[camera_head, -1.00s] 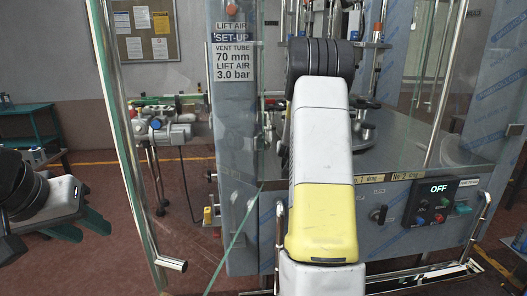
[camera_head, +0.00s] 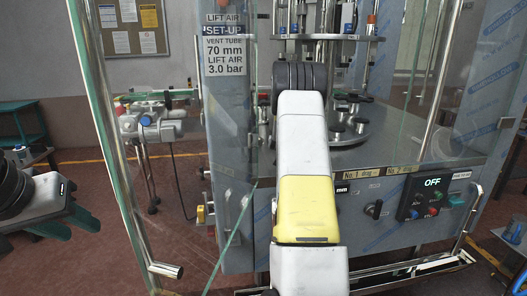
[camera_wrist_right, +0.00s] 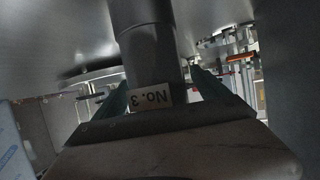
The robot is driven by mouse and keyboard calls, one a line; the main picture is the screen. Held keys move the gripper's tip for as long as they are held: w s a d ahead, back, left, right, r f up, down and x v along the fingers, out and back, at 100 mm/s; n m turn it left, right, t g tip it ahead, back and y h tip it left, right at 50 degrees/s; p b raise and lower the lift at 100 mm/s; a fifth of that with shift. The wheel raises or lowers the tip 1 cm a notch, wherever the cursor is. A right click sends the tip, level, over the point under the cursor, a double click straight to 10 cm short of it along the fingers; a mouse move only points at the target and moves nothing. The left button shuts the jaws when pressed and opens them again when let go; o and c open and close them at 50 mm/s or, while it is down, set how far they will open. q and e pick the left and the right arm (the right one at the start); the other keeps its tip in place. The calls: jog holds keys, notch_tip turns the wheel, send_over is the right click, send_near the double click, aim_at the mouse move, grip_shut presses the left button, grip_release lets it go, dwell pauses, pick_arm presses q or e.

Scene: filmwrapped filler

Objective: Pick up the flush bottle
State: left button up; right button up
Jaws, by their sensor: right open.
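In the head view, several metal cylinders with dark tops stand on a round plate (camera_head: 372,150) inside the glazed machine; I cannot tell which is the flush bottle. In the right wrist view, a grey metal cylinder (camera_wrist_right: 150,50), possibly the bottle, stands between the green fingers of my right gripper (camera_wrist_right: 161,92). A label reading "No. 3" (camera_wrist_right: 150,98) appears upside down at its end. The fingers are apart, and I see no clear grip. In the head view my right arm hides its own gripper. My left gripper (camera_head: 68,225) is at the far left, fingers apart and empty.
A glass door with a chrome handle (camera_head: 166,270) stands open left of my right arm. A machine post with a set-up sign (camera_head: 226,45) is close beside the arm. A control panel (camera_head: 432,197) reading OFF is at the right, with a chrome rail (camera_head: 415,268) below.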

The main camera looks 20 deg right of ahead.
grip_shut()
jog(key=shift+r, duration=0.15)
